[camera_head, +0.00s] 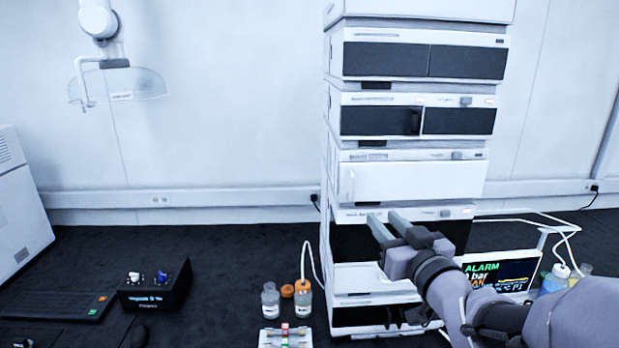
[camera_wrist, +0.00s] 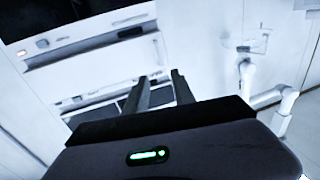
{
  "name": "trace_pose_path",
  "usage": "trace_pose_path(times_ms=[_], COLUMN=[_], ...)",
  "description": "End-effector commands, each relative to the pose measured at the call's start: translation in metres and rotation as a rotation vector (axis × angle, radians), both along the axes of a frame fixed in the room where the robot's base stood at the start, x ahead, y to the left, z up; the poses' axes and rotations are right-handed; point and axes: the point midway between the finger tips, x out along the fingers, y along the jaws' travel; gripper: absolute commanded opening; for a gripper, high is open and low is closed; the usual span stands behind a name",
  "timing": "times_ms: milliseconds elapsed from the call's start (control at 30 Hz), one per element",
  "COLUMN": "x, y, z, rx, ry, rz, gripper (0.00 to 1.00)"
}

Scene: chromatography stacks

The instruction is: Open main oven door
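The stack of white instrument modules (camera_head: 333,120) stands right of centre in the head view. One module has a plain white front door (camera_head: 420,181) with a small upright handle (camera_head: 350,186) at its left edge; it looks like the oven door and appears shut. My gripper (camera_head: 382,216) is in front of the dark-fronted module (camera_head: 350,242) just below that door. Its two fingers are apart with nothing visible between them.
Two bottles (camera_head: 270,300) and a vial rack (camera_head: 285,337) stand left of the stack's foot. A black control box (camera_head: 155,287) is farther left. A screen reading ALARM (camera_head: 500,272) stands right of the stack, behind my arm. A clear hood (camera_head: 120,86) hangs at upper left.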

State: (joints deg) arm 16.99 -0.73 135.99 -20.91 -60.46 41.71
Motion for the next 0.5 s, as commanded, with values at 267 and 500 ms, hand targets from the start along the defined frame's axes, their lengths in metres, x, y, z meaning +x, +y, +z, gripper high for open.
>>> trace_pose_path(times_ms=[267, 500], x=[0.084, 0.133], y=[0.018, 0.027], z=[-0.001, 0.0], rx=[-0.002, -0.001], ry=[0.0, 0.0], rz=[0.002, -0.001], gripper=[0.31, 0.31])
